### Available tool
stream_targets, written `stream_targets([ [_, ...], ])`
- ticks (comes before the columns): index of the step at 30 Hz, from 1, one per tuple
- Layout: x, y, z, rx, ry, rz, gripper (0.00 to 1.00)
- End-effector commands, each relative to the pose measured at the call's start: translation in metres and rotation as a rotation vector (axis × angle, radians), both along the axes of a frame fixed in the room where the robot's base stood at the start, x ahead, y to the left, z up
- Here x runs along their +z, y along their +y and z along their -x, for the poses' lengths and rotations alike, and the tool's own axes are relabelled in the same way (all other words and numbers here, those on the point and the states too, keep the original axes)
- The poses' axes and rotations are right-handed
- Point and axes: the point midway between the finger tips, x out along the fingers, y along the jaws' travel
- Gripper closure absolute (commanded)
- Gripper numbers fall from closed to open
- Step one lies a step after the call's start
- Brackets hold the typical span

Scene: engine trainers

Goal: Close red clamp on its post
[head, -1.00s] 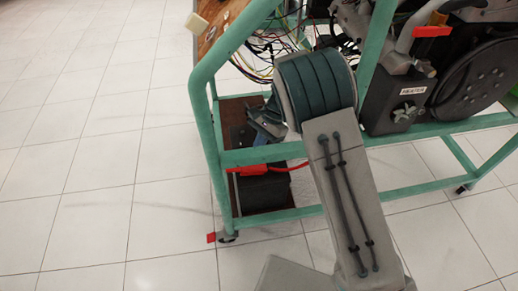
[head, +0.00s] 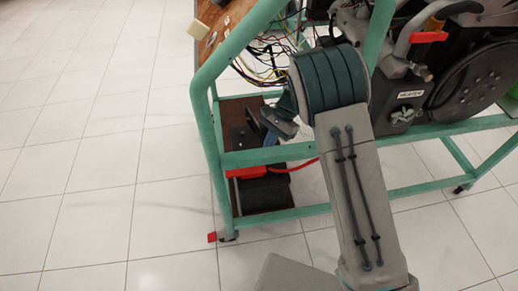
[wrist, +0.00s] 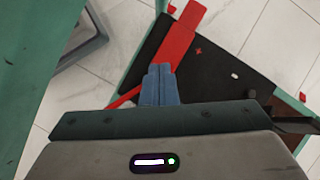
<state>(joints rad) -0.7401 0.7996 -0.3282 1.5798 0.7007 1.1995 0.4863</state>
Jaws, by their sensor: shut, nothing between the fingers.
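The red clamp (wrist: 180,35) lies over the black battery (wrist: 215,75) in the wrist view, with its red cable running down-left behind my fingers. In the head view it shows as a red bar (head: 262,171) on top of the battery (head: 265,192), just below the green rail. My gripper's blue fingers (wrist: 158,85) are together and empty, their tips overlapping the clamp's lower end in the picture. I cannot tell whether they touch it. In the head view my gripper (head: 270,140) is above the battery. The clamp's post is not clearly visible; a red plus mark shows beside the clamp.
The green frame (head: 207,125) of the trainer stands around the battery shelf (head: 240,108), with its rail close to my gripper. Loose wires (head: 262,55) hang above. An engine with a pulley (head: 475,75) is at right. The tiled floor at left is clear.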

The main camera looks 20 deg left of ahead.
Motion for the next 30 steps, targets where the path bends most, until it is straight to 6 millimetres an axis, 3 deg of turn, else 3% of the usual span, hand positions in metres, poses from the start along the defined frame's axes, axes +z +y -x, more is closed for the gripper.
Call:
stream_targets([
  [14,0.003,-0.007,-0.004,0.0,0.0,0.0,1.0],
  [30,0.02,-0.044,-0.027,-0.001,0.001,0.0,1.0],
])
